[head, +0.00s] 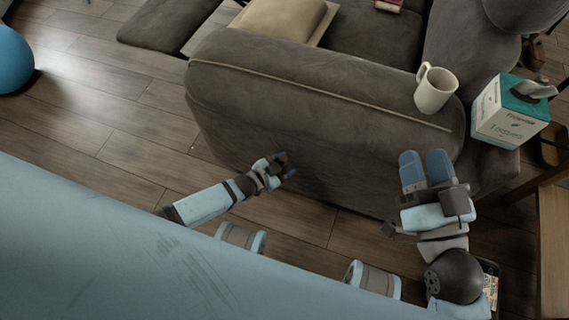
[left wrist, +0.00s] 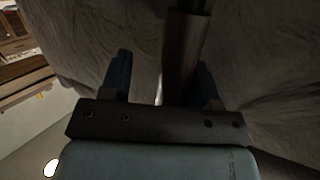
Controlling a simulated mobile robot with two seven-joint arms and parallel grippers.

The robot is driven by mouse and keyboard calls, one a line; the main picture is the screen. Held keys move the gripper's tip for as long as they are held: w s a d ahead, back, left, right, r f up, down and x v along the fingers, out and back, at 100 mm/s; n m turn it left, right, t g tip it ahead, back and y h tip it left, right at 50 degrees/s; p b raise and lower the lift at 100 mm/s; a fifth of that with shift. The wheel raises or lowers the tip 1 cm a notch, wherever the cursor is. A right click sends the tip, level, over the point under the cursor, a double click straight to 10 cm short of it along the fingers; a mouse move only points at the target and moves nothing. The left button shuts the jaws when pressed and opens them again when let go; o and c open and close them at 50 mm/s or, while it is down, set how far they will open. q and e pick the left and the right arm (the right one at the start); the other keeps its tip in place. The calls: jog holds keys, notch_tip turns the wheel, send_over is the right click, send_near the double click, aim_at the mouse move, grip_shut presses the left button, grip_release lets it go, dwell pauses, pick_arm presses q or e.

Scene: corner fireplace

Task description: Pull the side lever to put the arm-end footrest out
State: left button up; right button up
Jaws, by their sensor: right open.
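The grey-brown sofa's near arm (head: 300,110) faces me in the head view. My left gripper (head: 284,166) is low at the arm's outer side. The side lever (left wrist: 186,45), a brown grip on a paler shaft, stands between the left fingers in the left wrist view, closer to the right-hand finger. The fingers are apart, with a gap on the lever's left; contact on the right cannot be told. In the head view the gripper mostly hides the lever. A padded brown footrest panel (head: 165,25) sticks out at top left. My right gripper (head: 426,168) is open and empty beside the sofa arm.
A white mug (head: 435,88) stands on the sofa arm, with a tissue box (head: 510,110) to its right. A blue ball (head: 12,60) is at far left. The wooden floor (head: 110,110) left of the sofa is clear.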

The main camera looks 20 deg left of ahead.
pick_arm(q)
jog(key=shift+r, duration=0.1)
jog(key=shift+s+a+r, duration=0.1)
jog(key=shift+s+a, duration=0.05)
jog(key=shift+s, duration=0.15)
jog(key=p+v, duration=0.4)
jog(key=v, duration=0.9)
pick_arm(e)
notch_tip(320, 180, down, 8)
jog(key=d+g+h, duration=0.3)
jog(key=shift+s+g, duration=0.2)
jog(key=shift+g, duration=0.2)
jog(key=shift+r, duration=0.1)
pick_arm(q)
jog(key=shift+s, duration=0.1)
pick_arm(e)
jog(key=shift+a, duration=0.1)
